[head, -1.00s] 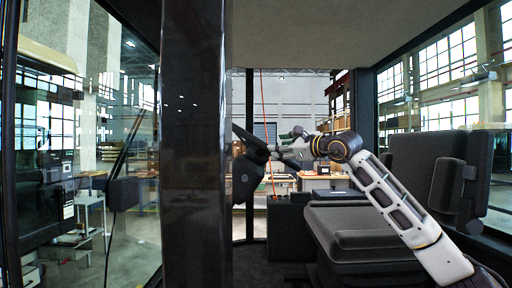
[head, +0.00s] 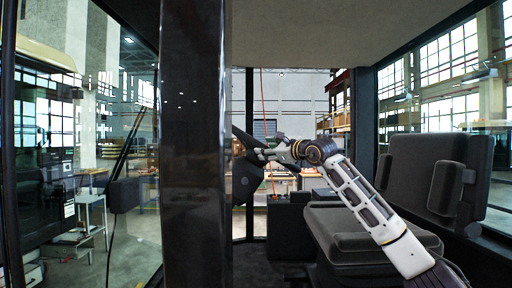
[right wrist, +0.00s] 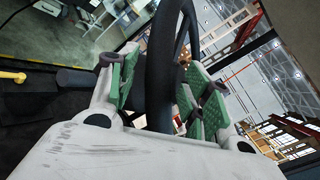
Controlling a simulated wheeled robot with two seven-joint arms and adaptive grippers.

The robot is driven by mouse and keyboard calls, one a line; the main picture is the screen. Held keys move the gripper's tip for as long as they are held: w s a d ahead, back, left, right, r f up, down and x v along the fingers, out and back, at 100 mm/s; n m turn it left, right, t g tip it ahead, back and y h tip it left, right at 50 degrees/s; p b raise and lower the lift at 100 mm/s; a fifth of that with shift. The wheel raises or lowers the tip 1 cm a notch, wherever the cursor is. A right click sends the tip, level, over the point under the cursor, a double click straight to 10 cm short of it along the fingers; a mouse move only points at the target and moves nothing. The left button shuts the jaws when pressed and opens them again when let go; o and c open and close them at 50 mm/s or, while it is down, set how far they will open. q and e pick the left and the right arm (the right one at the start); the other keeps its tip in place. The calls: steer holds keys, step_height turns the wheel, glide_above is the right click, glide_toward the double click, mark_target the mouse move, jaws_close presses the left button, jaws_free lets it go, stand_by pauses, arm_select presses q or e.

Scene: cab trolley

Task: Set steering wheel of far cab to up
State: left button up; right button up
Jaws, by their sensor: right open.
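The black steering wheel (head: 243,180) of the cab shows in the head view just right of the dark pillar, which hides part of it. It looks tilted. My right gripper (head: 266,154) is at the wheel's right side. In the right wrist view the open right gripper (right wrist: 163,92) has its green-padded fingers on either side of the black wheel rim (right wrist: 163,58). I cannot tell whether the pads touch the rim. My left gripper is in neither view.
The dark cab pillar (head: 193,150) stands between my head camera and the wheel. A black seat (head: 350,235) with a backrest (head: 425,180) is at the right, beneath and beside my right arm. A dark console (head: 288,228) stands behind the wheel.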

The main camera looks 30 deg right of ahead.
steer(key=w, duration=0.1)
steer(key=w+p, duration=0.1)
steer(key=shift+w+a+r, duration=0.1)
steer(key=shift+w+a, duration=0.1)
steer(key=shift+w, duration=0.2)
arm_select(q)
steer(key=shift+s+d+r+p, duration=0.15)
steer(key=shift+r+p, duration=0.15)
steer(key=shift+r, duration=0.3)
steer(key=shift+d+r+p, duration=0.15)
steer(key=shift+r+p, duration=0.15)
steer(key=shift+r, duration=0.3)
arm_select(e)
steer(key=shift+w+a, duration=0.15)
steer(key=shift+w, duration=0.85)
steer(key=shift+w+a, duration=0.15)
steer(key=shift+w, duration=0.8)
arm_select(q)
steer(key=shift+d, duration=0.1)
arm_select(e)
steer(key=shift+f, duration=0.25)
jaws_close()
